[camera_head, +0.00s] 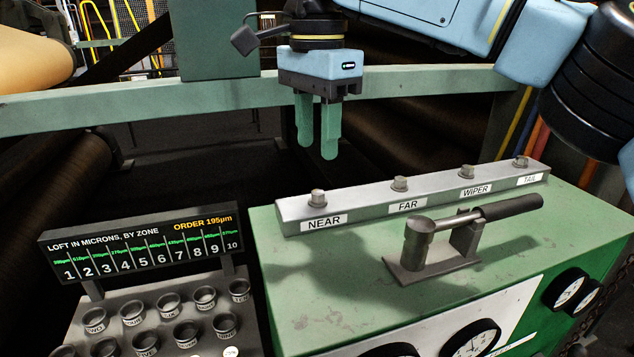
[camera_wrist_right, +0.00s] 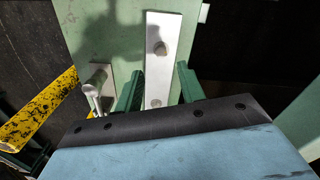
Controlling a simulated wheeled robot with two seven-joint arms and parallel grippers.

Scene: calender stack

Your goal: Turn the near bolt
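The near bolt (camera_head: 317,197) is a grey hex-headed bolt standing upright on a metal bar (camera_head: 430,197), at the left end above the label NEAR. My right gripper (camera_head: 317,148) hangs with fingers down, above the near bolt and apart from it. In the right wrist view the fingers (camera_wrist_right: 160,85) are spread with nothing between them touching either one. My left gripper is not in view.
The bar also carries bolts labelled FAR (camera_head: 400,183), WIPER (camera_head: 467,171) and TAIL (camera_head: 521,162). A display board (camera_head: 145,250) and several cups stand left. A green beam (camera_head: 150,108) runs behind my gripper.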

